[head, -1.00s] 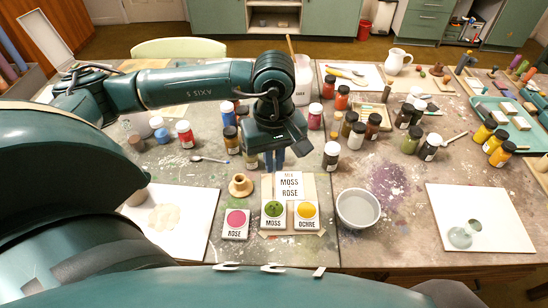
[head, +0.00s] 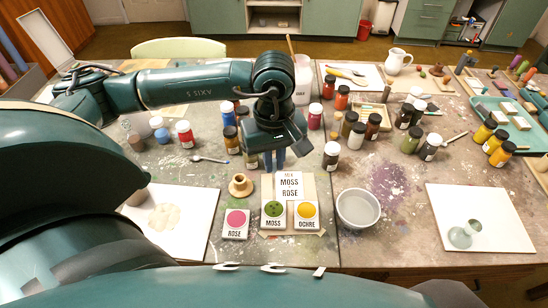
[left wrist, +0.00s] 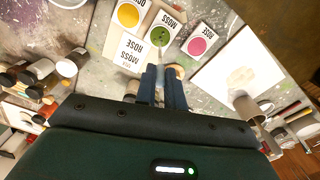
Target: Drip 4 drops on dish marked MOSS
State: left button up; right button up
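The MOSS dish (head: 274,209) is a small white tile with a round green well with dark specks. It stands between the ROSE dish (head: 236,218) with pink and the OCHRE dish (head: 306,210) with yellow. My left gripper (head: 274,163) is behind the MOSS dish, fingers pointing down. In the left wrist view its blue fingers (left wrist: 163,88) are close together around a thin pale dropper (left wrist: 160,74), whose tip points toward the MOSS dish (left wrist: 161,39). The dropper is mostly hidden in the head view. My right gripper is not in view.
A card reading MOSS and ROSE (head: 289,185) stands behind the dishes. A wooden spool-shaped stand (head: 240,186) is to the left, a bowl (head: 358,208) to the right. Several paint jars (head: 331,156) stand behind. White boards lie at left (head: 196,232) and right (head: 497,216).

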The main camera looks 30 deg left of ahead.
pick_arm(q)
jog(key=shift+r, duration=0.15)
jog(key=shift+r+p, duration=1.1)
jog(key=shift+r, duration=1.25)
